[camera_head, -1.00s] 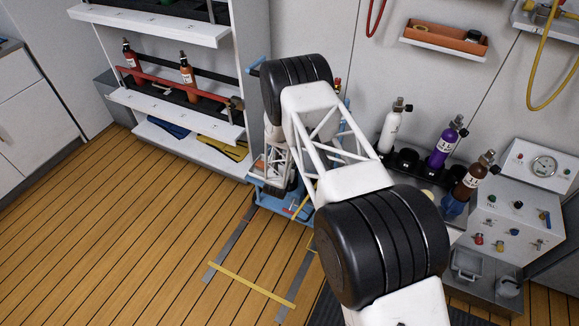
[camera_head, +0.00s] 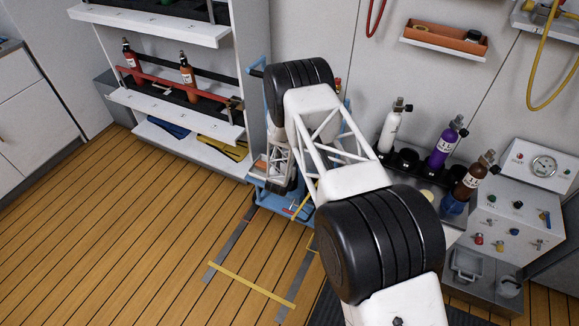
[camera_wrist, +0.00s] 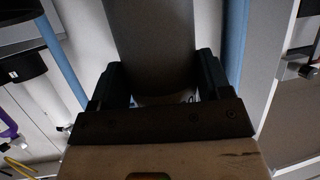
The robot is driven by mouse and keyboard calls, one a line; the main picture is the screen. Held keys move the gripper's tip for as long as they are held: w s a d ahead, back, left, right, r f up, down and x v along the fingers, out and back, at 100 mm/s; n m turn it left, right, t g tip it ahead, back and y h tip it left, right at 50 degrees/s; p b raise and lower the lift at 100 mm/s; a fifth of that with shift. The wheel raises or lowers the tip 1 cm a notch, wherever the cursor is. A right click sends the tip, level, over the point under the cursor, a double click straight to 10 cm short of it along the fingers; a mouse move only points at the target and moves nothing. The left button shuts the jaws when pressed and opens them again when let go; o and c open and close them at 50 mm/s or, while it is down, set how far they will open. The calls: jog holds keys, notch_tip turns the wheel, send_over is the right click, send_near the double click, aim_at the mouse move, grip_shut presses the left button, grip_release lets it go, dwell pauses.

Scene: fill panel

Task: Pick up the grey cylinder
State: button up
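The grey cylinder (camera_wrist: 152,40) fills the top middle of the wrist view, between the two dark fingers of my gripper (camera_wrist: 163,85). A finger lies close against each side of it, with no clear gap seen. Its near end is just in front of the palm, where a pale rounded part shows in shadow. The far end runs out of the frame. In the head view my own arm covers much of the blue cart (camera_head: 285,203), and I cannot make out the grey cylinder or the fingertips there.
Blue posts (camera_wrist: 235,40) stand close on both sides of my gripper. White, purple (camera_head: 441,150) and brown bottles stand on a rack to the right, beside a gauge panel (camera_head: 520,195). The wooden floor at left is clear.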

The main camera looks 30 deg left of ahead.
jog(key=c, duration=1.2)
jog(key=shift+w+r, duration=0.1)
jog(key=shift+r, duration=0.05)
grip_shut()
jog(key=shift+r, duration=0.15)
jog(key=shift+r, duration=8.85)
